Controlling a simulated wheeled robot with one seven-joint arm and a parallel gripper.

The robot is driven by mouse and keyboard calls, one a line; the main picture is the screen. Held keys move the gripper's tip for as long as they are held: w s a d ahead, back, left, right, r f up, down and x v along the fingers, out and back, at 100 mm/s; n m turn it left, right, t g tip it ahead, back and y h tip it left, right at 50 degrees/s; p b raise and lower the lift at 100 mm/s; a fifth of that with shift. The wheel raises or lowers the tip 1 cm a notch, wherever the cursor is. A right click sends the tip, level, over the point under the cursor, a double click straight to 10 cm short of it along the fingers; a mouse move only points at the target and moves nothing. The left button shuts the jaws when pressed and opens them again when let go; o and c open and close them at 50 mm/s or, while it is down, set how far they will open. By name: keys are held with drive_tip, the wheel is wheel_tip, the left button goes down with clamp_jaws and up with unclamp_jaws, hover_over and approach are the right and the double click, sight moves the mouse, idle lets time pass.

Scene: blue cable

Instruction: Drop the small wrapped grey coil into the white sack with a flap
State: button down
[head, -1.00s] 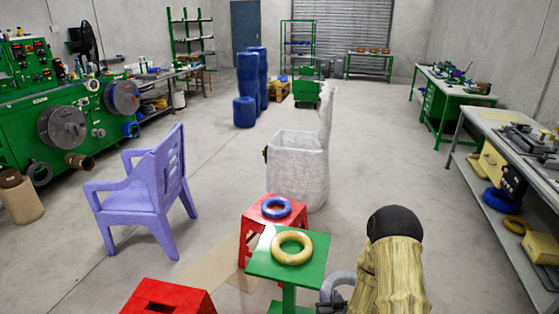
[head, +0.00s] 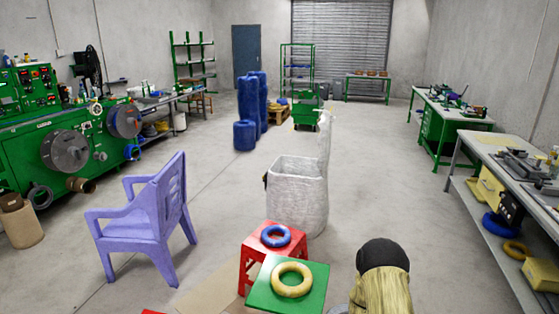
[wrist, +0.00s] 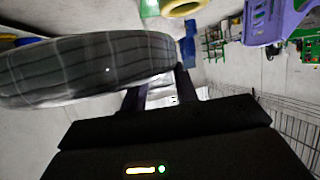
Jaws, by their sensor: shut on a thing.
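The white sack (head: 298,200) stands open on the floor in the middle of the head view. Its tall flap (head: 325,140) rises at the back right corner. My gripper (wrist: 158,90) is shut on the small wrapped grey coil (wrist: 90,68), which fills the upper left of the wrist view, close to the camera. In the head view only a sliver of the coil (head: 339,309) shows at the bottom edge, beside my arm. There it is nearer to me than the sack and apart from it. The fingers are hidden in the head view.
A green stand (head: 262,295) holds a yellow coil (head: 292,280). A red stool (head: 250,262) with a blue coil (head: 276,236) stands between it and the sack. A purple chair (head: 150,222) is at left. Open floor lies right of the sack, before the workbench (head: 480,205).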

drive_tip(key=s+f, duration=0.5)
drive_tip(key=f, duration=0.4)
drive_tip(key=shift+s+f, duration=0.15)
drive_tip(key=shift+f, duration=0.25)
